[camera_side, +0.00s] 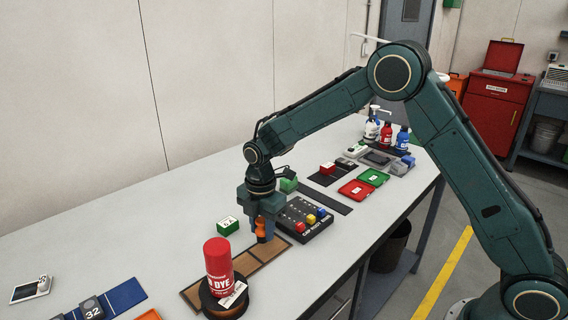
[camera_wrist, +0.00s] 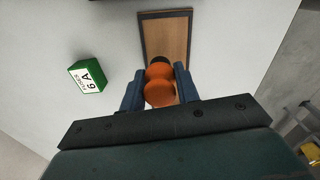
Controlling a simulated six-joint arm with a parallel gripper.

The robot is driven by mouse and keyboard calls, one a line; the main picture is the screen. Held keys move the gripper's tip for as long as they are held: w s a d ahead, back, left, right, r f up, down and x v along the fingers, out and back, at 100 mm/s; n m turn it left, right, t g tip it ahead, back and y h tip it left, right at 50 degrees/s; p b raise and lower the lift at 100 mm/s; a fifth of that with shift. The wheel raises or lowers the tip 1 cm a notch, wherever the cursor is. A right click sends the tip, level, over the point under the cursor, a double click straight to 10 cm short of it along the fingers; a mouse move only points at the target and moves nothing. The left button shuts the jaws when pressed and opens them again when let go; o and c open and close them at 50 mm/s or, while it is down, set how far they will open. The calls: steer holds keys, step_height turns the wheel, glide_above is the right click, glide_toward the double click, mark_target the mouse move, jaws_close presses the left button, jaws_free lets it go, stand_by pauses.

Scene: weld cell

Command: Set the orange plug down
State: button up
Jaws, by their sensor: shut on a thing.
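The orange plug (camera_wrist: 160,92) is between the two fingers of my gripper (camera_wrist: 158,86) in the wrist view, and my gripper is shut on it. In the side view my gripper (camera_side: 262,226) points down with the orange plug (camera_side: 261,228) between its fingers. The plug is over the far end of a brown wooden board (camera_side: 245,264) with dark dividing lines. The board's end section (camera_wrist: 166,32) also shows in the wrist view, beyond the plug. I cannot tell whether the plug touches the board; its lower end is partly hidden.
A green fuse box (camera_side: 228,226) stands left of my gripper. A black board (camera_side: 304,228) with coloured knobs lies just right. A red dye can (camera_side: 218,264) stands on a dark round base at the board's near end. Free table lies to the left.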

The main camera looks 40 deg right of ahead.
mark_target(262, 219)
steer(key=shift+f, duration=1.25)
steer(key=shift+f, duration=0.15)
steer(key=o, duration=0.9)
steer(key=shift+o, duration=0.2)
step_height(262, 219, up, 12)
steer(key=shift+f, duration=0.15)
steer(key=shift+s+r, duration=0.1)
steer(key=shift+r, duration=0.25)
